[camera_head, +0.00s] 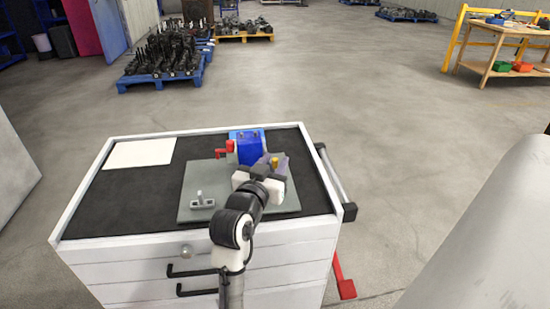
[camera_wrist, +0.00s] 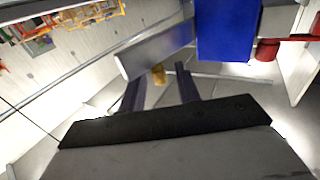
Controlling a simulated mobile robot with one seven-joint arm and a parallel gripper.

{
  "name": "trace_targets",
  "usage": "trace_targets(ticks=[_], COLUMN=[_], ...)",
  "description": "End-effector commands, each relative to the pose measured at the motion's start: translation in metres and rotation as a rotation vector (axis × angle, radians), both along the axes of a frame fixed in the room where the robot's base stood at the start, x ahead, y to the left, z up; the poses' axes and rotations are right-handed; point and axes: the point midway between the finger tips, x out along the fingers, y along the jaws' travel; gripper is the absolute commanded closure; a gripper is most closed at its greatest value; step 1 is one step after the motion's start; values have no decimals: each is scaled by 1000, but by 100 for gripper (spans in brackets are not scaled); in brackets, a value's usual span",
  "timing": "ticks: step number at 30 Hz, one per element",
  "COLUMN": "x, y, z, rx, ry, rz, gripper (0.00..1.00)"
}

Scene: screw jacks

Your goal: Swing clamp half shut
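A blue block (camera_head: 250,150) stands on a grey plate (camera_head: 228,206) on the cabinet top, with a red handle (camera_head: 225,149) at its left. In the wrist view the blue block (camera_wrist: 225,30) is at the top and the red part (camera_wrist: 268,50) is to its right. A grey bar (camera_wrist: 155,52), perhaps the clamp arm, reaches left from beside the block. A small brass-yellow piece (camera_wrist: 158,73) shows below the bar; it is also in the head view (camera_head: 275,162). My gripper (camera_wrist: 158,76) is open, its dark fingers either side of the brass piece with gaps visible. My gripper hides part of the clamp in the head view.
A small grey fixture (camera_head: 202,201) sits at the plate's front left. A white sheet (camera_head: 140,153) lies on the black mat at the back left. A side handle (camera_head: 336,182) juts from the cabinet's right. Loaded pallets and a yellow-framed bench stand farther off.

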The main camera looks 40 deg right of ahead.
Motion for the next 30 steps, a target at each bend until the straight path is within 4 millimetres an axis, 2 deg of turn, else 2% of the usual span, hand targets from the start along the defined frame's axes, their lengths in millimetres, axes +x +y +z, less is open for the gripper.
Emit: trace_targets(ticks=[4, 13, 21, 30], x=[5, 6, 6, 6], y=[-9, -11, -10, -10], z=[0, -1, -1, -2], rx=[0, 0, 0, 0], ry=[0, 0, 0, 0], rz=[-1, 0, 0, -6], gripper=[67, 67, 100, 100])
